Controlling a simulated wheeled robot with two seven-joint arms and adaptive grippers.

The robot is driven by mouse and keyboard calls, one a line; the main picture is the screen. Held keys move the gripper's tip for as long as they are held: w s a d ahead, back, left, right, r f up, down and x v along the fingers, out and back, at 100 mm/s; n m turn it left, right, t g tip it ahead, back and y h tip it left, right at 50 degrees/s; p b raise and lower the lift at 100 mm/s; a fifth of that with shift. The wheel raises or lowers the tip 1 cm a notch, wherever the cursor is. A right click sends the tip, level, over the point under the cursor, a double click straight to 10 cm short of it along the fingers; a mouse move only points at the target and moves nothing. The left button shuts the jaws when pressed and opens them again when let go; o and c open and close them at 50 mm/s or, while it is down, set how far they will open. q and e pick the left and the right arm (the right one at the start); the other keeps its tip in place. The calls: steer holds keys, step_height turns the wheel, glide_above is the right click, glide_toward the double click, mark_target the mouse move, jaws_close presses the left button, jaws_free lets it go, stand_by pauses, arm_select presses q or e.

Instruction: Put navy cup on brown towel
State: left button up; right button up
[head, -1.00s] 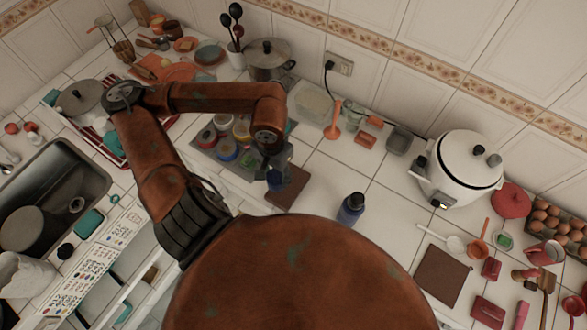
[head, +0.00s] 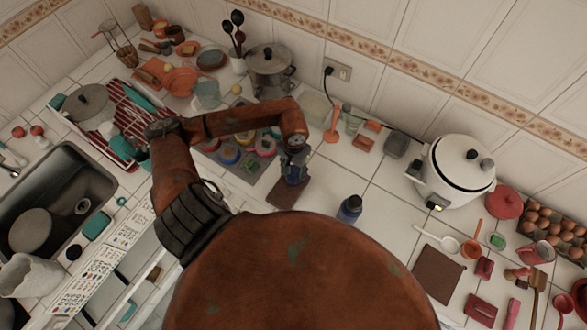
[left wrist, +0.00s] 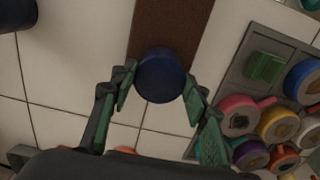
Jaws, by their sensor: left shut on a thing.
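The navy cup (left wrist: 160,76) shows as a dark blue round shape between the fingers of my left gripper (left wrist: 158,82) in the left wrist view. The fingers are shut on its sides. The brown towel (left wrist: 168,27) lies flat behind the cup, which overlaps its near end in that view. In the head view my left gripper (head: 292,166) points down over the brown towel (head: 286,195), with the cup largely hidden by the gripper. I cannot tell whether the cup touches the towel. My right gripper is not in view.
A grey tray (left wrist: 236,86) with several coloured mugs stands right beside the towel in the left wrist view. A dark blue bottle (head: 350,208) stands to the towel's right in the head view, with bare white tile between. A steel pot (head: 270,68) stands behind.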

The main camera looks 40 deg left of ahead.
mark_target(294, 172)
arm_select(q)
steer(key=shift+f+b, duration=0.25)
steer(key=shift+b, duration=0.1)
steer(key=o, duration=1.4)
steer(key=shift+r, duration=0.1)
steer(key=shift+r+p, duration=0.3)
steer(key=shift+r, duration=0.05)
steer(key=shift+r+b, duration=1.35)
steer(key=shift+r, duration=4.45)
